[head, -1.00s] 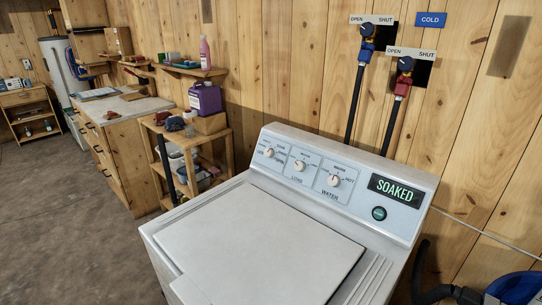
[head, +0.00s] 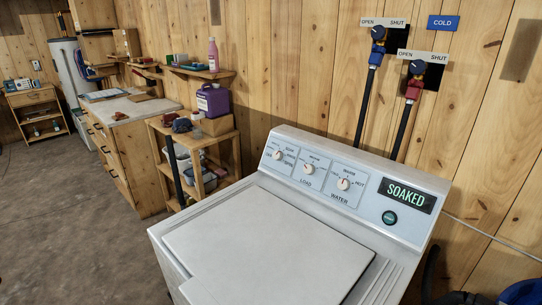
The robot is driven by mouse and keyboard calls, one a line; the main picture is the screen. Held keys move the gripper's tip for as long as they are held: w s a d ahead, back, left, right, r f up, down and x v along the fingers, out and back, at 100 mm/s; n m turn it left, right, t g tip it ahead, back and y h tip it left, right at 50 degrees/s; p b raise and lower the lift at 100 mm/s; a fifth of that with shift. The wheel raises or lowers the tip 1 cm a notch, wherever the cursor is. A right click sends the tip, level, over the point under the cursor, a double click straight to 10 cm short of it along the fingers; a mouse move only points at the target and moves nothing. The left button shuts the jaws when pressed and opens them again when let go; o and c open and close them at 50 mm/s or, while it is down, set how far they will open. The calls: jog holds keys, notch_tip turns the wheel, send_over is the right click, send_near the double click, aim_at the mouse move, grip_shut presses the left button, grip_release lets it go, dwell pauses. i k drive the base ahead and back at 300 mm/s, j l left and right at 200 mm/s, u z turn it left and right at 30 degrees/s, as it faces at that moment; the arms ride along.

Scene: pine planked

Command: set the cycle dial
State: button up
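The white washing machine (head: 235,217) stands at the lower centre, its lid closed. Its raised panel carries three white dials. The leftmost dial (head: 278,155), the cycle dial by its place, has small print around it that I cannot read fully. The middle dial (head: 308,169) is marked LOAD and the right dial (head: 344,184) is marked WATER. A display (head: 407,195) reads SOAKED, with a round dark green button (head: 389,217) below it. My gripper is not in view.
Two taps, blue (head: 378,33) and red-collared (head: 416,67), with black hoses stand on the wall behind the washer. A wooden shelf unit (head: 236,155) with a purple jug (head: 213,100) is left of it. Open floor (head: 60,220) lies at left. Something blue sits at the lower right corner.

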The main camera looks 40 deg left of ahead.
aim_at(277, 155)
jog(key=k+j, duration=0.1)
jog(key=j, duration=0.6)
jog(key=k+j+u, duration=0.1)
jog(key=j, duration=0.6)
jog(key=k+j, duration=0.1)
jog(key=j, duration=1.25)
jog(key=i+j+u, duration=0.1)
jog(key=j, duration=0.45)
jog(key=i+j, duration=0.1)
jog(key=j, duration=1.05)
jog(key=i+j+u, duration=0.1)
jog(key=j, duration=0.5)
jog(key=i+j, duration=0.15)
jog(key=j, duration=0.4)
jog(key=i+j+u, duration=0.1)
jog(key=j, duration=0.5)
